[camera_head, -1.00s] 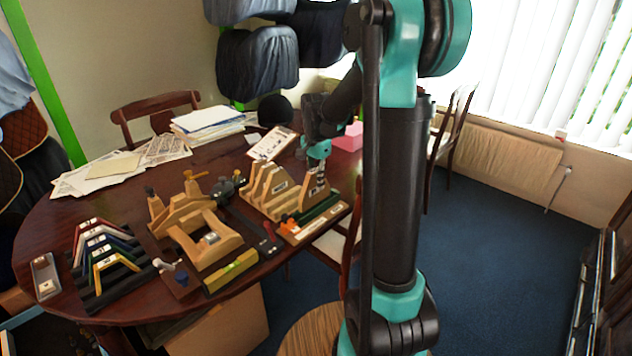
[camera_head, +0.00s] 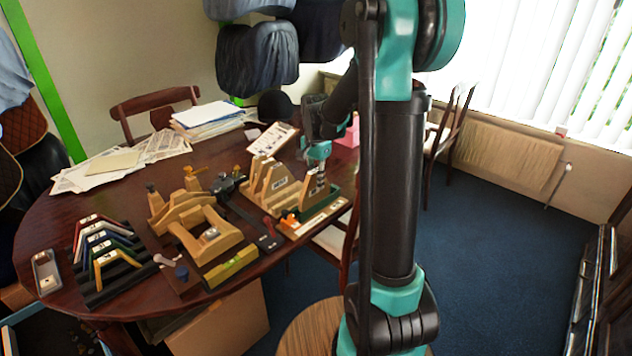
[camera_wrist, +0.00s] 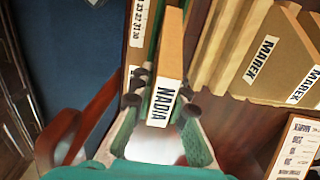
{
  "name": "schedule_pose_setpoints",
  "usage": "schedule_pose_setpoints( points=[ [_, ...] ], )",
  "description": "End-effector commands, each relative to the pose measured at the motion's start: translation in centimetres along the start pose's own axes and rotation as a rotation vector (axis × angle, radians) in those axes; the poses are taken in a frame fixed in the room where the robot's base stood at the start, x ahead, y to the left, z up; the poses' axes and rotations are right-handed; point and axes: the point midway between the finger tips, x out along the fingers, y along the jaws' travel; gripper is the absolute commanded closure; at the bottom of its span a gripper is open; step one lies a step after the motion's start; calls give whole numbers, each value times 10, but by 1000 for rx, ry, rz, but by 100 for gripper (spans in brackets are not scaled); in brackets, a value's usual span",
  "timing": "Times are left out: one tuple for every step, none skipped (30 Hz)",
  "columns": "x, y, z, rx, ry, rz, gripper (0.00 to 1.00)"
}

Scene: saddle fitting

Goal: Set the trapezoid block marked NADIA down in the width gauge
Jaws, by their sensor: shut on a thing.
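The wooden trapezoid block marked NADIA (camera_wrist: 171,55) is between my gripper's fingers (camera_wrist: 162,108), which are shut on it. Its label faces the wrist camera. In the head view my gripper (camera_head: 318,165) is at the right end of the table, with the block (camera_head: 316,188) below it. The width gauge (camera_head: 322,213), with a green channel and a pale numbered strip, lies under the block. In the wrist view the gauge's number strip (camera_wrist: 138,24) runs left of the block, and green shows on both sides. I cannot tell whether the block touches the gauge's floor.
Wooden blocks marked MAREK (camera_wrist: 262,60) stand close to the right of my gripper in the wrist view. A wooden saddle fixture (camera_head: 205,235), a rack of coloured trapezoid frames (camera_head: 105,250), papers (camera_head: 208,115) and a printed card (camera_head: 273,140) share the table. A chair is near the table's right edge.

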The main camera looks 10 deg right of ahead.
Motion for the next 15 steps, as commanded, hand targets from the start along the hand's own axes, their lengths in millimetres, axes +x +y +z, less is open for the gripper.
schedule_pose_setpoints(
  points=[
    [0,0,0,0,0,0,100],
    [0,0,0,0,0,0,100],
    [0,0,0,0,0,0,100],
    [0,0,0,0,0,0,100],
    [0,0,0,0,0,0,100],
    [0,0,0,0,0,0,100],
    [0,0,0,0,0,0,100],
    [1,0,0,0,0,0,100],
    [1,0,0,0,0,0,100],
    [2,0,0,0,0,0,100],
    [2,0,0,0,0,0,100],
    [3,0,0,0,0,0,100],
    [4,0,0,0,0,0,100],
    [5,0,0,0,0,0,100],
    [6,0,0,0,0,0,100]
  ],
)
